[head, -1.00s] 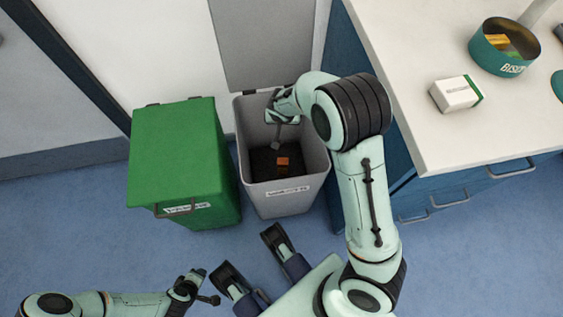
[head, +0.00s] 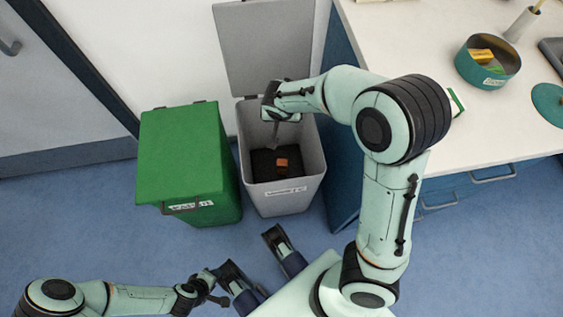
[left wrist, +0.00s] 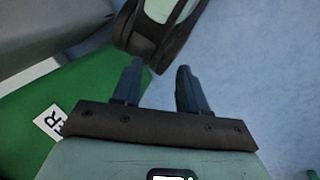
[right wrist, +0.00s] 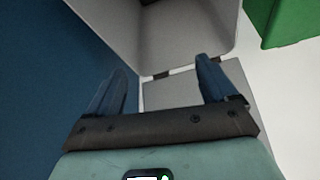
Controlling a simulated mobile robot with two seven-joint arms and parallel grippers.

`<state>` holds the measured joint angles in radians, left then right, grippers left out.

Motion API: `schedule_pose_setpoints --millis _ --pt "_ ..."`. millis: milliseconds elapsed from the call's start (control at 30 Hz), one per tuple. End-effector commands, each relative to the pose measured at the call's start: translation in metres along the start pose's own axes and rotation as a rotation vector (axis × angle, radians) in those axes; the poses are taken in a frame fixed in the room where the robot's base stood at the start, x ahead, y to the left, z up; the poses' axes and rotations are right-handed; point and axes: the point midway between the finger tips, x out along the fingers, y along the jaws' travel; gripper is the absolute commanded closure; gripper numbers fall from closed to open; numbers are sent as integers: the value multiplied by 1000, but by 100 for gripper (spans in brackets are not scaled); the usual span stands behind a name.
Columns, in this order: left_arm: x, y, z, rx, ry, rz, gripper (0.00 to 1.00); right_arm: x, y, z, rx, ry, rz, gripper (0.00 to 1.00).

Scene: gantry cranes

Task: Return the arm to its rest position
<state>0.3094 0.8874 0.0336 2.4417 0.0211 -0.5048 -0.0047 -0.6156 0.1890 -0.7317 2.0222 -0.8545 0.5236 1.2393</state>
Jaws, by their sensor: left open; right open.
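My right arm reaches over the open grey bin (head: 305,185), with its gripper (head: 270,118) above the back part of the opening. In the right wrist view the right gripper (right wrist: 163,75) has its fingers apart with nothing between them. A small orange-brown block (head: 282,163) lies on the dark bottom of the grey bin, apart from the gripper. My left gripper (head: 218,287) is low at the front left. In the left wrist view the left gripper (left wrist: 158,72) is open and empty above the floor.
A closed green bin (head: 182,155) stands left of the grey bin, whose raised lid (head: 265,45) is behind it. At right a white counter (head: 400,35) over blue drawers holds a teal round tin (head: 487,65) and its lid (head: 552,102). A white box is mostly hidden behind my right arm.

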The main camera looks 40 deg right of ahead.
Motion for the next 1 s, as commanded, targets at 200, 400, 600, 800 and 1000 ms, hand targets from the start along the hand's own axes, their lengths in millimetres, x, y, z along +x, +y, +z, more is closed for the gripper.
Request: schedule_pose_setpoints --millis 200,400,600,800,1000 --pt "0 0 0 0 -1 0 57 0 0 0 0 0 0 15" --pt "0 0 0 0 0 0 57 0 0 0 0 0 0 15" --pt "-26 7 7 2 -19 1 57 9 -5 38 -110 -101 -16 15" --pt "-87 24 27 6 -92 -1 57 34 4 166 -297 -393 -129 15" --pt "-135 40 40 11 -160 -3 57 15 22 275 -320 -578 -256 15"
